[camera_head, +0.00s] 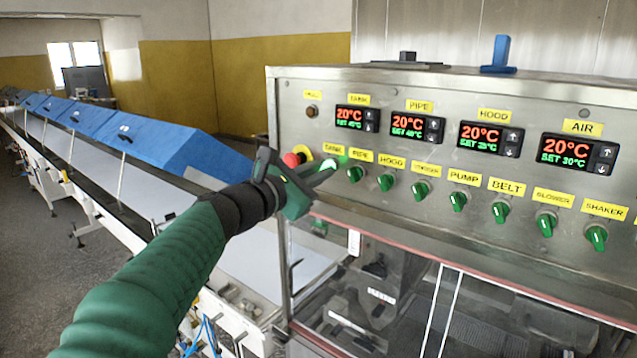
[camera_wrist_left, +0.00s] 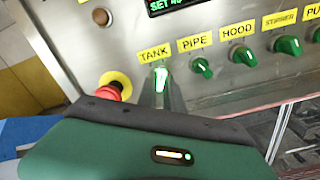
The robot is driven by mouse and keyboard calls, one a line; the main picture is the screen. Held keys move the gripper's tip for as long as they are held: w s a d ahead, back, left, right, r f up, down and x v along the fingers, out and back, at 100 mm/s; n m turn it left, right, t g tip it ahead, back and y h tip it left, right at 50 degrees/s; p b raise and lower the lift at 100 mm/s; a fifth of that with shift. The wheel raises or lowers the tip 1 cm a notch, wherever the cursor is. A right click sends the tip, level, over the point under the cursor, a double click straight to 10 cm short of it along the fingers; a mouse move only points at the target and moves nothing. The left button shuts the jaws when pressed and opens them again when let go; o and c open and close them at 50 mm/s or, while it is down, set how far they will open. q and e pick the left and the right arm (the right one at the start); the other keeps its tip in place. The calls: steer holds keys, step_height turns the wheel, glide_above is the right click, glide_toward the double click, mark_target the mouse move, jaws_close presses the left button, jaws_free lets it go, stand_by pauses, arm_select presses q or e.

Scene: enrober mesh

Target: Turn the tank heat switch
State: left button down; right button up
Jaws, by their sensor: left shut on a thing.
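The tank heat switch (camera_wrist_left: 161,77) is a green knob under the yellow TANK label (camera_wrist_left: 154,54) in the left wrist view. It looks brightly lit, unlike the darker green knobs beside it. My left gripper (camera_head: 328,168) reaches the panel from the left in the head view. Its fingers are shut on the tank switch, which they partly hide in that view. The TANK display (camera_head: 357,119) above reads 20°C in red with a green set value. My right gripper is in neither view.
A red emergency stop button (camera_head: 297,157) on a yellow base sits just left of the tank switch. The PIPE knob (camera_head: 355,173) is close on its right, followed by several more green knobs. A conveyor with blue covers (camera_head: 135,140) runs along the left.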

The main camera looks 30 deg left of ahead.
arm_select(q)
steer(key=shift+r, duration=0.3)
steer(key=c, duration=1.8)
jaws_free()
steer(key=shift+c, duration=0.2)
steer(key=o, duration=0.4)
steer(key=shift+a+f, duration=0.1)
steer(key=shift+f, duration=0.1)
steer(key=shift+c, duration=0.2)
steer(key=shift+w, duration=0.1)
steer(key=shift+w+f, duration=0.15)
steer(key=s+a+b, duration=0.1)
steer(key=s+b, duration=1)
steer(key=s, duration=0.5)
steer(key=shift+s+a, duration=0.15)
steer(key=shift+s, duration=0.25)
